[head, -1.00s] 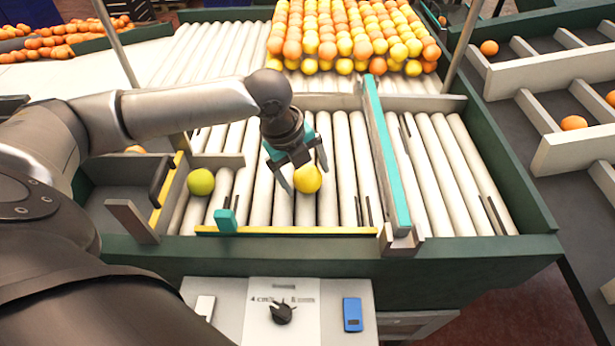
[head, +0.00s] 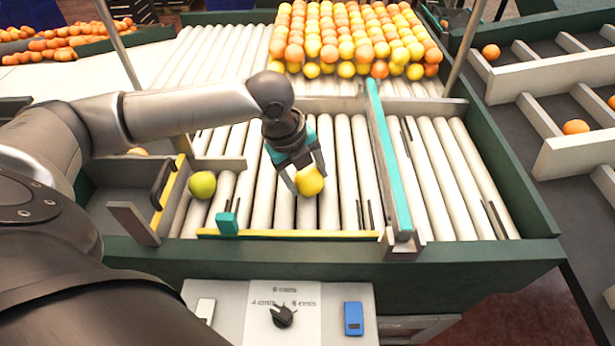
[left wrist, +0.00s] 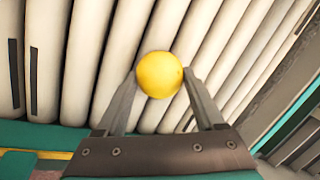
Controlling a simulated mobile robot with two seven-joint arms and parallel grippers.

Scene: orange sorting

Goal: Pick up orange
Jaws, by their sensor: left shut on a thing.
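A yellow-orange fruit, the orange (head: 309,180), is between the fingers of my left gripper (head: 307,182) over the white rollers in the head view. The left wrist view shows the orange (left wrist: 160,75) between the two fingertips (left wrist: 160,84), which are shut on it. I cannot tell whether it touches the rollers below. A yellow-green fruit (head: 202,185) sits on the rollers to the left, apart from the gripper. My right gripper is not in view.
A yellow rail (head: 290,233) with a teal block (head: 227,224) borders the rollers in front. A teal-topped divider (head: 388,155) stands to the right. Many oranges (head: 350,40) lie at the back. A control panel with a dark knob (head: 283,316) is at the front.

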